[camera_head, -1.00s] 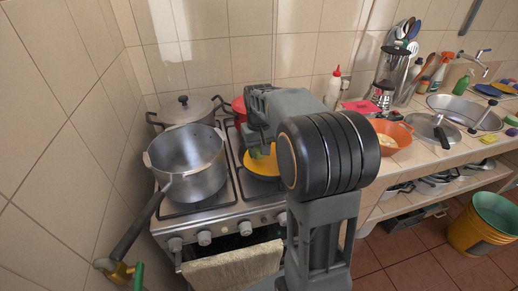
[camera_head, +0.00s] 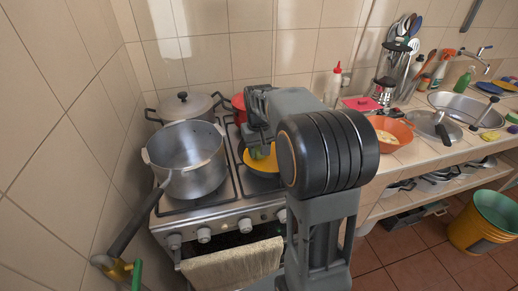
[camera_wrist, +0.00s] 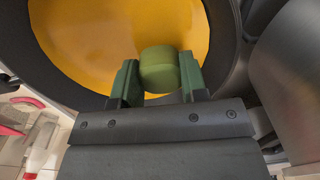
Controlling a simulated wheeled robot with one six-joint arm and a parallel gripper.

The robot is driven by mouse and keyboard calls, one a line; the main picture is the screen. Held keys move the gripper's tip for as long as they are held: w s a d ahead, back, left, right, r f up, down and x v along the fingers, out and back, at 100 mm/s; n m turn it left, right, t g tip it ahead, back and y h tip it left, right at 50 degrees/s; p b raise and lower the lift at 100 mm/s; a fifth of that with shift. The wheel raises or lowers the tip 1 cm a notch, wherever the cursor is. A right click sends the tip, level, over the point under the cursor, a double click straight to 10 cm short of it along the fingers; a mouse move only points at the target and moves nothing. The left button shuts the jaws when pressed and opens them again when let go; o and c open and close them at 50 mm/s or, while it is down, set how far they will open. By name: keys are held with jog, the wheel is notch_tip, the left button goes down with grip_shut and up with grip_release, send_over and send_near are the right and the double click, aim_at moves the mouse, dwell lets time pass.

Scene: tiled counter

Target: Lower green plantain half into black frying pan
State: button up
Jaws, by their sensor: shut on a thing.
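My gripper (camera_wrist: 158,80) is shut on the green plantain half (camera_wrist: 159,66), with a dark green finger on each side of it. The black frying pan (camera_wrist: 48,48) lies beyond the plantain in the wrist view. Its bottom is covered with a yellow-orange layer (camera_wrist: 105,30). The plantain shows against this layer, inside the rim; I cannot tell whether it touches it. In the head view the pan's yellow inside (camera_head: 262,162) shows on the stove, partly hidden by my arm. My gripper (camera_head: 259,151) is over it there.
A large open grey pot (camera_head: 186,165) stands left of the pan, its long handle toward the front. A lidded pot (camera_head: 186,105) and a red pot (camera_head: 239,106) stand behind. An orange bowl (camera_head: 388,132) is on the counter to the right.

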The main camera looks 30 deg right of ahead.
jog(key=shift+f+b, duration=0.4)
jog(key=shift+f, duration=0.25)
jog(key=o, duration=1)
jog(key=shift+r, duration=0.1)
notch_tip(320, 180, up, 14)
jog(key=p, duration=0.1)
jog(key=s+a+f+t, duration=0.1)
jog(key=s+a+f, duration=0.2)
jog(key=s+f, duration=0.1)
jog(key=s+a+f+n+t, duration=0.1)
jog(key=s+a+f, duration=0.2)
jog(key=s, duration=0.3)
jog(key=s+a+f+t, duration=0.1)
jog(key=s+a+f, duration=0.2)
jog(key=s, duration=0.3)
jog(key=shift+s+a+f+t, duration=0.1)
jog(key=shift+a+f+t, duration=0.1)
jog(key=shift+f, duration=0.25)
jog(key=shift+a+f+t, duration=0.1)
jog(key=shift+a+f, duration=0.05)
jog(key=shift+f, duration=0.3)
